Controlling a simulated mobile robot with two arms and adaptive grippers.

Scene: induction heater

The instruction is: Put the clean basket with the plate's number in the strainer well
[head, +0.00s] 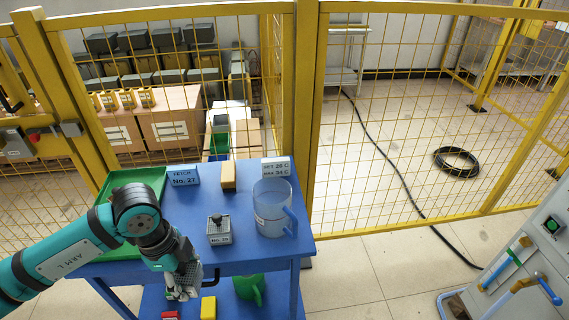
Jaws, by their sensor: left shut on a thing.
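The blue plate (184,178) at the back of the blue table reads "FETCH No. 27". My left gripper (180,291) is at the table's front edge, pointing down, shut on what looks like a grey mesh basket (194,273). The gripper hides much of it, and no number shows on it. Another small grey basket (219,238) with a dark knob stands upright on the table, right of and beyond the gripper; its label is too small to read surely. A clear jug (268,225) stands right of it. I cannot make out which thing is the strainer well. My right gripper is not in view.
A green tray (133,176) lies at the table's left, partly behind my left arm. A tan block (228,177) and a temperature sign (276,166) stand at the back. A green jug (250,289) and a yellow block (208,307) are below. Yellow fencing (307,110) runs behind.

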